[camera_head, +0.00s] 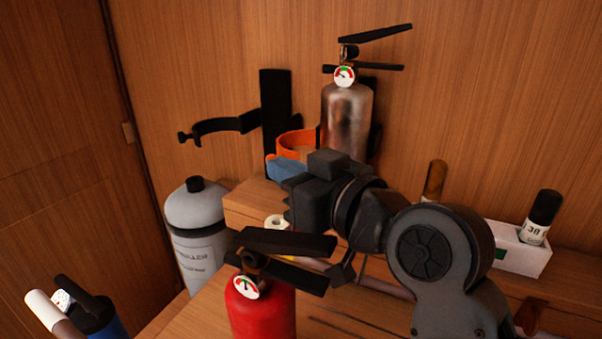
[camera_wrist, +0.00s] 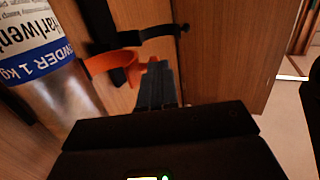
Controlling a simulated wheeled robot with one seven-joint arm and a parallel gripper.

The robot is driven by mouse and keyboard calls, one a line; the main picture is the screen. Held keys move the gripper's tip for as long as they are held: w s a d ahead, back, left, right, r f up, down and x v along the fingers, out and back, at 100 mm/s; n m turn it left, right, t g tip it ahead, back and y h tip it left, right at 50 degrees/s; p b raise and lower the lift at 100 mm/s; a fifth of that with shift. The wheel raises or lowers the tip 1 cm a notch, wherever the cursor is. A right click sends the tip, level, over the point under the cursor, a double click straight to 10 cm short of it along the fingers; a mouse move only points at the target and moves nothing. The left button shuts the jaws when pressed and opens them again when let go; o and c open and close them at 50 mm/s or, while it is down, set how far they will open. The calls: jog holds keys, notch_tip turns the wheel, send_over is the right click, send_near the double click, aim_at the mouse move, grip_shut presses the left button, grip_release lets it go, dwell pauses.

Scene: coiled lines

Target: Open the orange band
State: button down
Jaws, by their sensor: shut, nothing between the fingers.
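The orange band (camera_head: 297,142) is a curved strap low on the back wall, between a black upright bracket and the silver extinguisher (camera_head: 346,115). In the wrist view the orange band (camera_wrist: 110,61) curves out beside the extinguisher (camera_wrist: 72,98), with an orange part reaching near my fingertips. I cannot tell whether it is fastened. My gripper (camera_head: 284,166) is shut and empty, with blue-grey fingers just in front of and below the band. In the wrist view my gripper (camera_wrist: 157,66) points at the band's right end; whether it touches is unclear. My gripper hides the band's lower part.
A black strap arm (camera_head: 222,125) sticks out left from the black bracket (camera_head: 275,108). A grey cylinder (camera_head: 196,225) stands at left, and a red extinguisher (camera_head: 262,307) stands in front below my arm. A white box (camera_head: 518,252) with a black-capped bottle is at right.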

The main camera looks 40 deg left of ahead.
jog(key=shift+s+a, duration=0.1)
jog(key=shift+a, duration=0.3)
dwell(0.3)
jog(key=d+r+b, duration=0.2)
jog(key=d+r, duration=0.9)
jog(key=shift+w+d+b, duration=0.35)
